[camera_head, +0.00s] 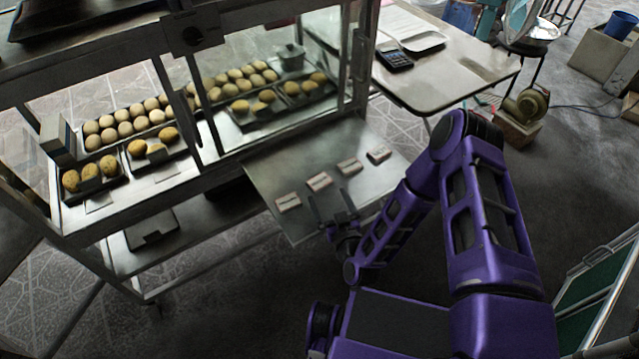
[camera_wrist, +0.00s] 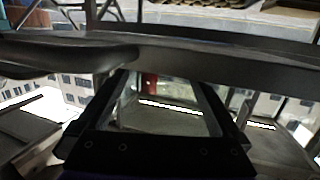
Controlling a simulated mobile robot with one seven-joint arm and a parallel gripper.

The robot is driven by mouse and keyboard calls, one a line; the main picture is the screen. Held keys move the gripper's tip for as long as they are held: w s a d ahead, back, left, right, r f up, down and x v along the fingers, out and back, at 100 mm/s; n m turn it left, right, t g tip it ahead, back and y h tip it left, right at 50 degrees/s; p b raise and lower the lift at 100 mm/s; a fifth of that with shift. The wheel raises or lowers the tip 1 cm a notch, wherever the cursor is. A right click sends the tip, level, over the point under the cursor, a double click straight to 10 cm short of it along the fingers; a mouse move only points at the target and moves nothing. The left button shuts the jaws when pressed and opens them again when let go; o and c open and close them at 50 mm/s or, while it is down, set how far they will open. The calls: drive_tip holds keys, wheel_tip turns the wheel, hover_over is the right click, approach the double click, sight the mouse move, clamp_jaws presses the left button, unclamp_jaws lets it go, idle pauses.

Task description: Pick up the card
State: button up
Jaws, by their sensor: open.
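Several small pale card-like packs with reddish markings lie in a slanting row on the metal shelf (camera_head: 262,171) in the head view. The leftmost pack (camera_head: 288,202) and a second pack (camera_head: 319,181) are nearest my gripper (camera_head: 332,202). A third pack (camera_head: 349,166) and a fourth (camera_head: 378,154) lie further right. I cannot tell which is the card of the task. My gripper is open and empty, its two dark fingers reaching over the shelf's front edge. In the wrist view, dark gripper parts frame the picture, and no pack can be made out.
A glass food case holds trays of round buns (camera_head: 122,118) left of the shelf. A green-panelled board (camera_head: 590,290) is at the lower right.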

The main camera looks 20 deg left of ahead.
sight(321, 184)
drive_tip(key=shift+b+x, duration=0.4)
drive_tip(key=shift+x, duration=2.55)
